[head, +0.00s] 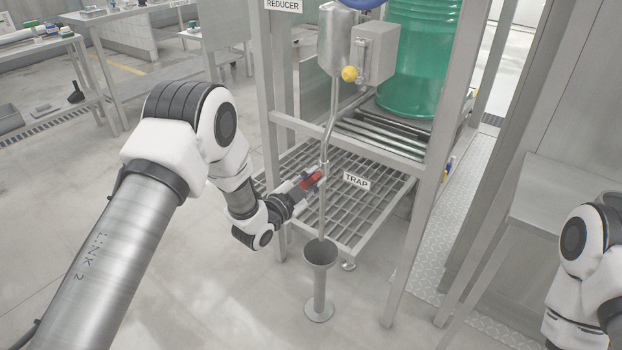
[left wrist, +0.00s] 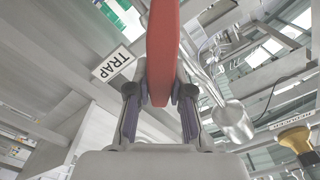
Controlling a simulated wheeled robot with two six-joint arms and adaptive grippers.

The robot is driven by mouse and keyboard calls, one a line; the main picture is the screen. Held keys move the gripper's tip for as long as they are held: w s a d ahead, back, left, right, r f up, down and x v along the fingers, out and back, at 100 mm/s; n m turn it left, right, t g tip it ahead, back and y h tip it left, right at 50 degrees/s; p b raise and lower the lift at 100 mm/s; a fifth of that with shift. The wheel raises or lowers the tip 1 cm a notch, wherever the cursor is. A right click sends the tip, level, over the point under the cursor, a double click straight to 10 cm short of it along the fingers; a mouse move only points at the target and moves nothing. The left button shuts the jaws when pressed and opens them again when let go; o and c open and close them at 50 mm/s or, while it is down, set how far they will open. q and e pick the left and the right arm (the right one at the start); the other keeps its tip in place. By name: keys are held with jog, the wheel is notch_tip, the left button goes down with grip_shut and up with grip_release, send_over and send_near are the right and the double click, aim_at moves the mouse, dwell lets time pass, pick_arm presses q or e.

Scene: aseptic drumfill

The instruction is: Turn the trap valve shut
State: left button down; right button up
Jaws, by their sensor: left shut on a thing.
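The trap valve's red handle (head: 312,179) is on the thin vertical pipe (head: 323,205), beside the TRAP label (head: 357,181). My left gripper (head: 306,184) is at the handle. In the left wrist view the red handle (left wrist: 162,50) stands between the two fingers of my left gripper (left wrist: 160,100), which are shut on it. The TRAP label (left wrist: 113,63) shows to the left there. The valve body is mostly hidden by the gripper and handle. Only part of my right arm shows at the lower right of the head view; its gripper is out of the picture.
A funnel-topped drain stand (head: 320,255) is below the pipe. A metal frame with a grating shelf (head: 350,222) surrounds the pipe, with a front post (head: 412,235) to the right. A green drum (head: 415,60) stands on rollers above. The floor at lower left is clear.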

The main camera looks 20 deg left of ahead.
pick_arm(q)
jog(key=m, duration=0.2)
jog(key=f+m+b, duration=0.1)
jog(key=m+b, duration=0.1)
jog(key=m, duration=0.1)
jog(key=shift+s+d+f+m, duration=0.1)
jog(key=shift+d+f+m, duration=0.05)
jog(key=shift+d+m, duration=0.2)
jog(key=shift+d+f+m+b, duration=0.15)
jog(key=shift+m+b, duration=0.1)
jog(key=shift+m, duration=0.45)
jog(key=shift+a+f+m+b, duration=0.1)
jog(key=shift+m+b, duration=0.2)
jog(key=shift+m, duration=0.45)
jog(key=shift+d+f+m+b, duration=0.15)
jog(key=shift+m+b, duration=0.1)
jog(key=shift+m, duration=0.45)
jog(key=shift+a, duration=0.1)
jog(key=c, duration=1)
grip_release()
jog(key=shift+c, duration=0.2)
jog(key=v, duration=1.2)
